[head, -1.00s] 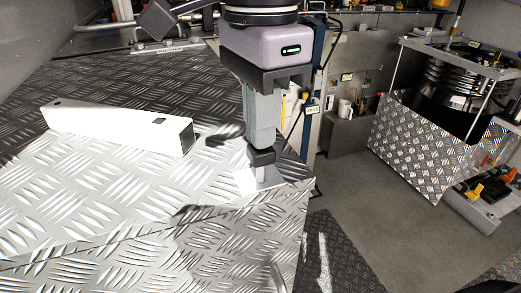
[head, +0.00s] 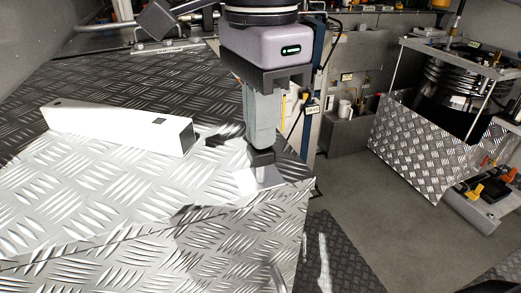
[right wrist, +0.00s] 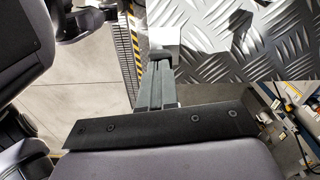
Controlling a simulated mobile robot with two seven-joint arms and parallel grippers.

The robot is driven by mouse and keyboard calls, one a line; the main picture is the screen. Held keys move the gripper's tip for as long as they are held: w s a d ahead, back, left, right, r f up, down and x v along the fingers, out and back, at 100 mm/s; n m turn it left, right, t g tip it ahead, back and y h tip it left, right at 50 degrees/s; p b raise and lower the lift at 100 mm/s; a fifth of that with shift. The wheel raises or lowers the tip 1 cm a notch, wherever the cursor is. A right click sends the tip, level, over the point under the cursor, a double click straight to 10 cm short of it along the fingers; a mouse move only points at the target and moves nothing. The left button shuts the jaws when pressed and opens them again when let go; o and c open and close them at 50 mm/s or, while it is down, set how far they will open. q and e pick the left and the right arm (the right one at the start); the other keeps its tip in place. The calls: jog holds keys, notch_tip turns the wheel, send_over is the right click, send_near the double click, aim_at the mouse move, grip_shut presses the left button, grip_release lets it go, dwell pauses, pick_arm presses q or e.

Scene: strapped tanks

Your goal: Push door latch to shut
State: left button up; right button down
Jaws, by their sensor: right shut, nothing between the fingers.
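My right gripper (head: 262,150) points down at the near right corner of a bright tread-plate panel (head: 120,215). Its fingers are shut with nothing between them. The fingertips are at a small smooth pale metal plate (head: 265,179) on that corner, which looks like the latch part. The fingertips seem to touch it, but they cover part of it. In the right wrist view the shut fingers (right wrist: 160,65) reach to the same pale plate (right wrist: 163,38), beside the tread plate (right wrist: 245,40). My left gripper is not in view.
A white square tube (head: 115,128) lies on the tread plate left of my right gripper. Open grey floor (head: 385,205) lies to the right, with a black ribbed tank (head: 450,85) in a tread-plate enclosure behind.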

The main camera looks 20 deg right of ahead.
jog(key=shift+f+b, duration=1.05)
jog(key=shift+f, duration=0.25)
jog(key=shift+r, duration=0.1)
jog(key=shift+r+p, duration=1.25)
jog(key=shift+r, duration=1.25)
